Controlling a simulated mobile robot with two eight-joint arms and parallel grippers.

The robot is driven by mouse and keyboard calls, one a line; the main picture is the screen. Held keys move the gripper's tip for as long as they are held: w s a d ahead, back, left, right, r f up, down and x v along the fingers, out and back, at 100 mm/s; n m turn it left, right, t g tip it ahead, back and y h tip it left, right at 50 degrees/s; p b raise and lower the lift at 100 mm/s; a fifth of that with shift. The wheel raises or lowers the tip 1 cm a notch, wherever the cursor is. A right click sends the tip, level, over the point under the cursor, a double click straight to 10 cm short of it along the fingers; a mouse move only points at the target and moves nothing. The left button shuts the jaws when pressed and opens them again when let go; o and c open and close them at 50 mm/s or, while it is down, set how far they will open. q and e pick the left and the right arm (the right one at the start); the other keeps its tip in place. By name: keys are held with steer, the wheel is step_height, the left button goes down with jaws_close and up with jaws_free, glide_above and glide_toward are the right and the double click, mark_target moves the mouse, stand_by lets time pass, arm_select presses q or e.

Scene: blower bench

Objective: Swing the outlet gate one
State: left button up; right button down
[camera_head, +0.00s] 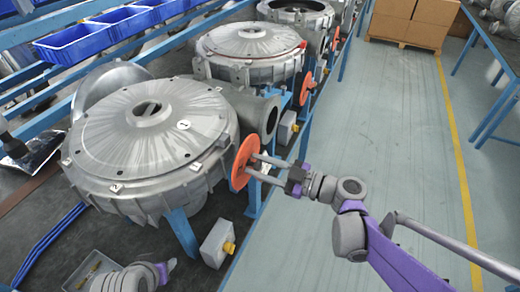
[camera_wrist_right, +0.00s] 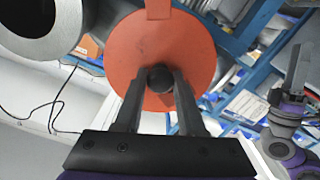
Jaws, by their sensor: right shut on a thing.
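The nearest blower (camera_head: 150,135) carries a round label with a 1. Its outlet pipe (camera_head: 271,118) has an uncovered round mouth, and the pipe end also shows in the right wrist view (camera_wrist_right: 68,25). The orange disc of outlet gate one (camera_head: 243,160) hangs beside and below that mouth; it fills the upper middle of the right wrist view (camera_wrist_right: 160,42). My right gripper (camera_head: 252,168) reaches in from the right, its two fingers shut on the gate's dark round knob (camera_wrist_right: 160,77).
Two more blowers (camera_head: 250,42) with orange gates (camera_head: 306,88) stand farther along the blue bench. Blue bins (camera_head: 80,42) line the left rack. A grey box with a yellow knob (camera_head: 216,245) sits below the gate.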

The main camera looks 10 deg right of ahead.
mark_target(239, 186)
steer(key=s+a+f+n, duration=0.1)
steer(key=s+f+n, duration=0.1)
steer(key=s+a+f+n, duration=0.1)
steer(key=s+a+f, duration=0.1)
steer(key=shift+n, duration=0.4)
arm_select(q)
steer(key=shift+s+f+b, duration=0.4)
steer(key=shift+f+b, duration=0.05)
steer(key=shift+f, duration=0.2)
steer(key=shift+s+f+b, duration=0.35)
steer(key=shift+f+b, duration=0.15)
steer(key=shift+f, duration=0.15)
steer(key=shift+s+f+b, duration=0.4)
steer(key=shift+f+b, duration=0.05)
steer(key=shift+f, duration=0.2)
arm_select(e)
steer(key=s+a+f+n, duration=0.2)
steer(key=s+f+n, duration=0.1)
steer(key=f, duration=0.3)
steer(key=shift+s+n, duration=0.15)
steer(key=shift+n, duration=0.55)
steer(key=shift+a+f, duration=0.1)
steer(key=c, duration=0.5)
jaws_free()
arm_select(q)
steer(key=shift+s+f+g+b, duration=0.3)
steer(key=shift+f+b, duration=0.15)
steer(key=shift+f, duration=0.25)
arm_select(e)
steer(key=v, duration=1.1)
